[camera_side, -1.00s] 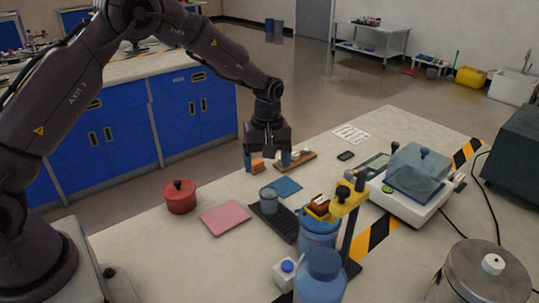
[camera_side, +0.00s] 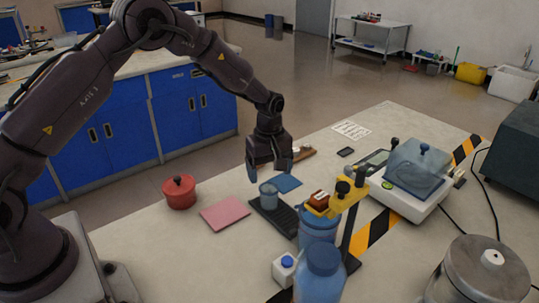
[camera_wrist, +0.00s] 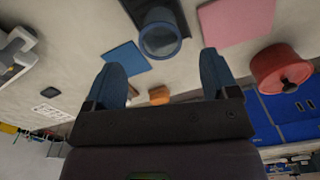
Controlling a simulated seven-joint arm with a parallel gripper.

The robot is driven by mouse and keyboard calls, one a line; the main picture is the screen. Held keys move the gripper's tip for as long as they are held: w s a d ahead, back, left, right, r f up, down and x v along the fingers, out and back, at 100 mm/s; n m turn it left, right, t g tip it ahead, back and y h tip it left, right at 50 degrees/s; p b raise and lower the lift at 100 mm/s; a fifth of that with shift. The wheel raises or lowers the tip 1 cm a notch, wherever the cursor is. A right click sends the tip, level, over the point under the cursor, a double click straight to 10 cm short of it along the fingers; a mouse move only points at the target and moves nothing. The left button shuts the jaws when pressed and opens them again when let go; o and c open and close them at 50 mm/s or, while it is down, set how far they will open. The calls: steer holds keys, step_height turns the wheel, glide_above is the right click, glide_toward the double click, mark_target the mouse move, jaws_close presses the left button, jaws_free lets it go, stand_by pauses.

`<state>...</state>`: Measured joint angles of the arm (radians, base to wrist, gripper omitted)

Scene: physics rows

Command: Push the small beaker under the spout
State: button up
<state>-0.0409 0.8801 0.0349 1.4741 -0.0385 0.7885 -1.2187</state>
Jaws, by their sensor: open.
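The small beaker (camera_side: 269,193) is a blue-grey, see-through cup standing on a black ribbed strip (camera_side: 279,218). It also shows in the wrist view (camera_wrist: 160,33), just beyond the fingertips. My gripper (camera_side: 272,179) is open, fingers pointing down, with the beaker close by on its near side. In the wrist view the two blue fingers (camera_wrist: 161,62) are spread and nothing is between their tips. A yellow bracket (camera_side: 339,205) on a black post stands right of the beaker, with a blue vessel (camera_side: 318,228) below it. I cannot make out the spout itself.
A blue pad (camera_side: 288,183), pink pad (camera_side: 224,213) and red lidded pot (camera_side: 179,192) lie around the beaker. An orange block (camera_wrist: 159,95) lies behind the gripper. A blue bottle (camera_side: 321,275) stands in front, and a balance (camera_side: 414,182) stands to the right.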

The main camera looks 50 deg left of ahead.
mark_target(292, 226)
step_height(292, 226, down, 8)
steer(key=shift+r, duration=0.1)
stand_by(0.4)
steer(key=c, duration=1)
steer(key=shift+d, duration=4.3)
steer(key=o, duration=1)
steer(key=shift+d, duration=0.15)
step_height(292, 226, up, 13)
steer(key=shift+a, duration=0.25)
